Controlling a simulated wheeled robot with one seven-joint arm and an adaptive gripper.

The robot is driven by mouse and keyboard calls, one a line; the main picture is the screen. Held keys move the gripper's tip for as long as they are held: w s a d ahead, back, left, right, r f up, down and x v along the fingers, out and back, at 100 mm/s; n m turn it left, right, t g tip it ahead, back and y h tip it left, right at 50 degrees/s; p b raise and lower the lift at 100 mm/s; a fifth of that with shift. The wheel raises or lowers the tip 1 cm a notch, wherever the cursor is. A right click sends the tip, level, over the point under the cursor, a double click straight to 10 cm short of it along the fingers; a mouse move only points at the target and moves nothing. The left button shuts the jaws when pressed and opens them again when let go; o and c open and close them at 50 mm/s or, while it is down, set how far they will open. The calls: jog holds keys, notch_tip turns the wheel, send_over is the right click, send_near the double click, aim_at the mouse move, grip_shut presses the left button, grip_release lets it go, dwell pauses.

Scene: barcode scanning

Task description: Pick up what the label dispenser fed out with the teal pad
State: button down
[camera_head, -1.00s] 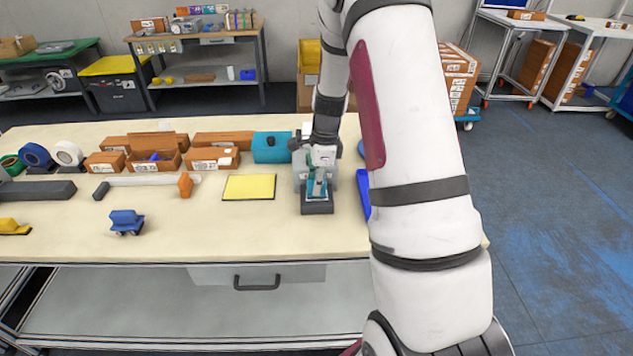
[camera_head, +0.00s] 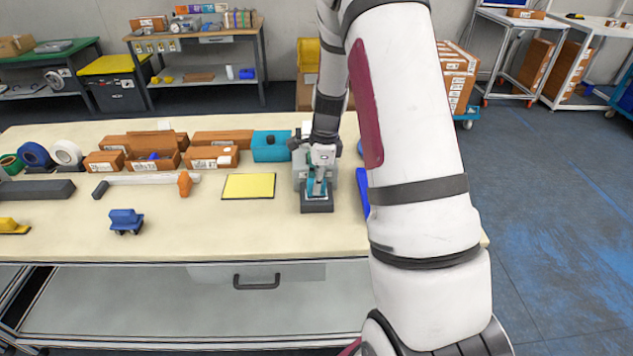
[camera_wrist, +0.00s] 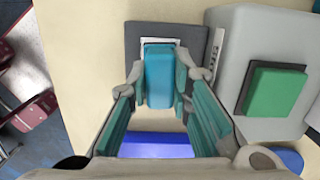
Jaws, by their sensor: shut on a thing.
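The teal pad (camera_wrist: 159,75) is a block held between the fingers of my gripper (camera_wrist: 160,80) in the wrist view. My gripper (camera_head: 317,184) is shut on it and points down over the dark plate (camera_wrist: 202,38) at the front of the label dispenser (camera_wrist: 225,120). The dispenser has a grey body with a green block (camera_wrist: 275,93) on it. A white label (camera_wrist: 146,41) shows as a thin edge around the pad on the plate. The pad covers most of it. Whether pad and label touch I cannot tell. In the head view the dark plate (camera_head: 317,208) shows below my gripper.
A blue tray (camera_head: 363,186) lies right of the dispenser. A yellow mat (camera_head: 249,187) lies left of it. A teal bin (camera_head: 270,147) and brown cartons (camera_head: 210,157) stand behind. A blue pad tool (camera_head: 126,221) stands at the left. The table front between is clear.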

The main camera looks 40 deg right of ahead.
jog(key=shift+f, duration=0.1)
jog(key=shift+r+p, duration=1.05)
jog(key=shift+r, duration=2.5)
